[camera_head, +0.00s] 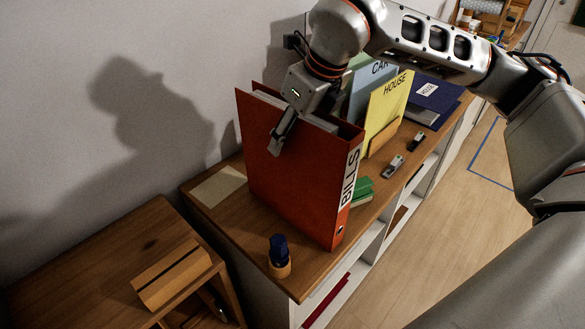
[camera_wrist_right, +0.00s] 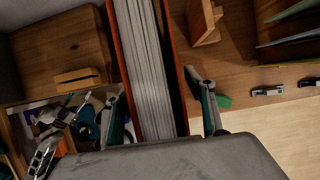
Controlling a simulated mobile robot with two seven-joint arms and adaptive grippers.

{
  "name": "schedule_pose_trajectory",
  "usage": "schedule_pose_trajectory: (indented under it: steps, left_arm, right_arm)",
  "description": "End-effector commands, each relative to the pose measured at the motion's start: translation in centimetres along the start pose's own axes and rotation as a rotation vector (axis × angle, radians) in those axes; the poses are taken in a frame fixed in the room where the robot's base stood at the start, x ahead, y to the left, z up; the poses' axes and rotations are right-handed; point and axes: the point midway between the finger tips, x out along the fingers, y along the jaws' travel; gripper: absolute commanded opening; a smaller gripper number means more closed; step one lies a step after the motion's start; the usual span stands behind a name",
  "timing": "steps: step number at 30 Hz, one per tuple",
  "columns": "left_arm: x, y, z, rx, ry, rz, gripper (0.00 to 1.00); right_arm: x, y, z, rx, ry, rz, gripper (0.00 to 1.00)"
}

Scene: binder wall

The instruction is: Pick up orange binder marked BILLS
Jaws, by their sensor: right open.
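The orange binder marked BILLS (camera_head: 300,180) stands upright on the wooden cabinet top (camera_head: 225,215), its labelled spine facing the front right. My right gripper (camera_head: 285,130) is over the binder's top edge, with one finger in front of the near cover. The other finger is hidden in the head view. In the right wrist view the open fingers of my right gripper (camera_wrist_right: 162,115) are on either side of the binder (camera_wrist_right: 150,65), whose white pages show between the covers. I cannot tell whether the fingers touch the covers. My left gripper is not in view.
A blue stamp (camera_head: 279,250) stands at the near edge. A green block (camera_head: 362,192) and a stapler (camera_head: 393,167) lie right of the binder. A lower wooden table (camera_head: 100,265) is at left, the wall behind.

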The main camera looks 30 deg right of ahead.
Motion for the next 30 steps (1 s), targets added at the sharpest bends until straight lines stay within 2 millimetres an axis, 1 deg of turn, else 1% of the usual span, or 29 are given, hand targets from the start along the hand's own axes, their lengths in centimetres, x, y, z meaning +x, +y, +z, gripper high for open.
schedule_pose_trajectory:
  steps: [26,29,30]
  left_arm:
    - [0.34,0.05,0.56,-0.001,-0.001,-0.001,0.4]
    - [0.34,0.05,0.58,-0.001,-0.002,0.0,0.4]
    - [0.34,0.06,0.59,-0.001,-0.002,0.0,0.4]
  right_arm:
    - [0.42,-0.01,-0.19,0.0,0.0,0.0,0.54]
    - [0.42,-0.01,-0.19,0.0,0.0,0.0,0.31]
    - [0.43,-0.01,-0.19,0.0,0.0,0.0,0.2]
